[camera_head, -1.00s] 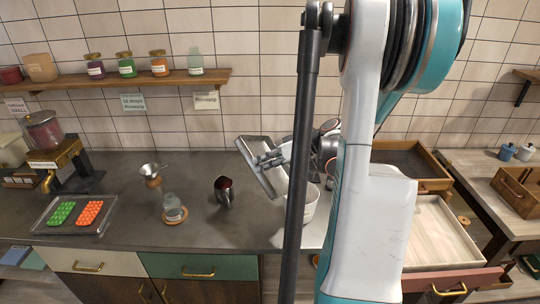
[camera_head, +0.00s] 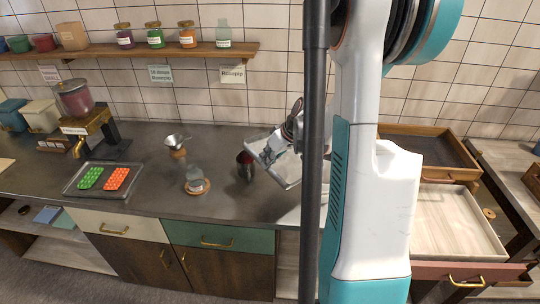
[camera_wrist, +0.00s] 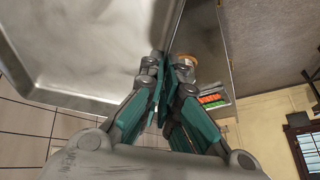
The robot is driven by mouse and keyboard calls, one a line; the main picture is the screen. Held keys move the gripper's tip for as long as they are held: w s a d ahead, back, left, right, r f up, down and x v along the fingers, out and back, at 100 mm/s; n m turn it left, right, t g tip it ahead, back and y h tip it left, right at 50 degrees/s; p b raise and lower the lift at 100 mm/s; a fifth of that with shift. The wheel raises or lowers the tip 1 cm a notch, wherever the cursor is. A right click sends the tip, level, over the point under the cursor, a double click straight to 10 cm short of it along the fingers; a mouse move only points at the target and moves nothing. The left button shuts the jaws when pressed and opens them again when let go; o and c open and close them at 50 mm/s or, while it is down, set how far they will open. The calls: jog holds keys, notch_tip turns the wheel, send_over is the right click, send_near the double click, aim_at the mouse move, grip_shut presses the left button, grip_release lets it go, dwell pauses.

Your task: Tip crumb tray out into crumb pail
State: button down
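The crumb tray is a shallow pale metal tray (camera_head: 288,174) with a raised rim, held tilted above the counter, left of my dark arm link. My gripper (camera_head: 268,153) is shut on its edge. In the wrist view the tray (camera_wrist: 85,45) fills the upper left, and the teal fingers of my gripper (camera_wrist: 163,75) close on its rim. The tray's inside looks smooth and pale; I cannot make out crumbs. The crumb pail cannot be made out now; my arm and the tray cover the spot where a white pail showed earlier.
A dark red-mouthed cup (camera_head: 245,166) stands just left of the tray. A glass jar on a round coaster (camera_head: 197,189) and a metal funnel (camera_head: 177,141) stand further left. A dark tray (camera_head: 76,190) holds green and orange moulds. An open drawer (camera_head: 460,222) lies right of my arm.

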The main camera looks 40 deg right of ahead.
notch_tip(320, 180, down, 6)
jog(key=w+a+g+h+b, duration=0.1)
jog(key=g+h+b, duration=0.1)
jog(key=b, duration=0.1)
jog(key=shift+w+g, duration=0.25)
jog(key=shift+g, duration=0.05)
jog(key=shift+a+r, duration=0.1)
